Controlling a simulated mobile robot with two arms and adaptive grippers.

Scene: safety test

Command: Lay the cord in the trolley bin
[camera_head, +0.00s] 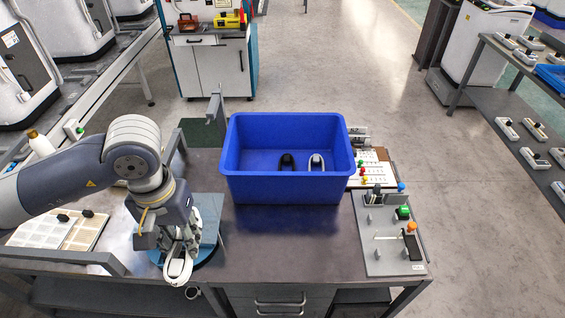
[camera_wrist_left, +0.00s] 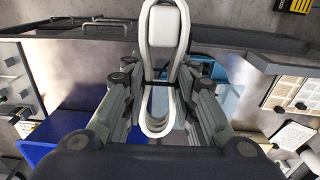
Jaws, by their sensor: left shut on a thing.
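My left gripper (camera_head: 182,250) is over the left part of the trolley top, in front of and left of the blue bin. It is shut on a white looped cord (camera_head: 178,270), which hangs below the fingers. In the left wrist view the white cord (camera_wrist_left: 163,40) runs between the two fingers (camera_wrist_left: 160,95) as a long loop. The blue trolley bin (camera_head: 288,188) stands upright on the trolley top, open above. Inside it lie a black looped cord (camera_head: 287,161) and a white looped cord (camera_head: 316,161), side by side. My right gripper is not in view.
A grey panel with coloured buttons (camera_head: 385,250) lies right of the bin. Trolley top before the bin (camera_head: 285,225) is clear.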

